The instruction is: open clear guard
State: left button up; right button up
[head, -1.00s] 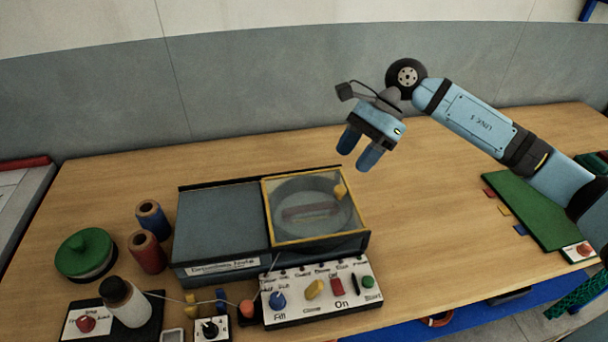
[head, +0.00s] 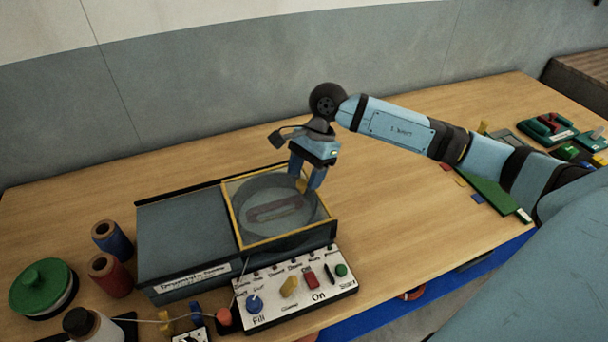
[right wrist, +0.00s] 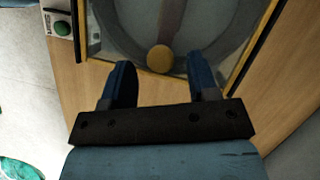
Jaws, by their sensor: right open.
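The clear guard (head: 252,231) is a see-through panel with a yellow frame. It lies closed over a round drum on the right part of a grey machine (head: 183,237). A yellow knob (head: 301,185) stands on the guard near its right edge. My right gripper (head: 305,184) is open, with its two blue fingers pointing down on either side of the knob. In the right wrist view the round knob (right wrist: 160,58) lies between and just ahead of the fingertips (right wrist: 162,75). I cannot tell whether a finger touches it. My left gripper is not in view.
A control panel (head: 296,286) with a blue dial, yellow and red switches and a green button stands at the machine's front. Blue (head: 112,239) and red (head: 110,275) spools and a green-lidded pot (head: 42,287) stand at left. The table behind the machine is clear.

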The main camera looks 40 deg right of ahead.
jog(key=shift+a+f, duration=0.2)
jog(key=shift+f, duration=0.4)
grip_shut()
jog(key=w+a+b, duration=0.1)
jog(key=a+b, duration=0.1)
jog(key=a, duration=0.3)
jog(key=w+a+b, duration=0.1)
jog(key=a, duration=0.5)
jog(key=w+a+b, duration=0.2)
jog(key=a, duration=0.4)
jog(key=shift+w+a+b, duration=0.1)
jog(key=shift+a+b, duration=0.15)
jog(key=shift+b, duration=0.05)
jog(key=shift+w+a, duration=0.1)
jog(key=shift+a, duration=0.45)
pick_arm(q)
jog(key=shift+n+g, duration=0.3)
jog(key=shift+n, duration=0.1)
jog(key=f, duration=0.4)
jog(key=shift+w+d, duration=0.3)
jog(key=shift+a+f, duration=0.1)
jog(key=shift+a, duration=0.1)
pick_arm(e)
grip_release()
